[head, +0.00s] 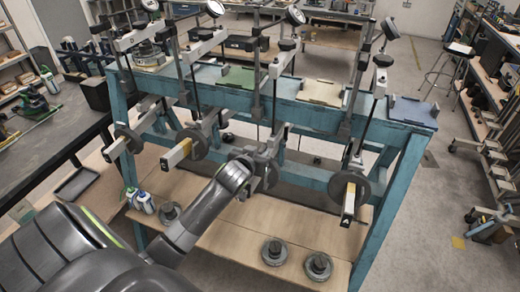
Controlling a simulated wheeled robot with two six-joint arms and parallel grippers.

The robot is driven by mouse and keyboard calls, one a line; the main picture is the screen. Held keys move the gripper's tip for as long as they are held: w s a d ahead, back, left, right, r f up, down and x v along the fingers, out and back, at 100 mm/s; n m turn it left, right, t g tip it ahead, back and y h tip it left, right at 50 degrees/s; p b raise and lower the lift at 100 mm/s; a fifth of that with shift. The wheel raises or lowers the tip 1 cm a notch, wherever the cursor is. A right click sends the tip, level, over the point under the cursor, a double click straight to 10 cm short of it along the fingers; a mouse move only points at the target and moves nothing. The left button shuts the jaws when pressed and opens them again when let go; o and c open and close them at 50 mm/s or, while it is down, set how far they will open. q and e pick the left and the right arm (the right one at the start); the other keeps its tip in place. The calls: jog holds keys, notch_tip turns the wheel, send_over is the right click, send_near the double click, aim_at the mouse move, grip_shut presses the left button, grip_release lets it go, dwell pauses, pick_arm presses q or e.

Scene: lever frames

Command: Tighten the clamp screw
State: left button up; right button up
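A teal bench frame (400,113) carries several lever frames with upright posts, dial gauges and lever arms. My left arm reaches in from the lower left. My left gripper (268,152) is at the lever of the middle-right frame, by a dark round disc (269,176). The gripper overlaps that lever in the view, and I cannot tell whether it touches it. Its fingers are too small and dark to show whether they are open or shut. The clamp screw is not distinguishable; it is hidden or too small. My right gripper is not in view.
Neighbouring levers have pale, yellow-sided ends (176,154) (348,206) and dark discs. Open floor (445,190) lies to the right.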

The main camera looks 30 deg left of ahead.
pick_arm(q)
jog(key=shift+x, duration=1.15)
grip_shut()
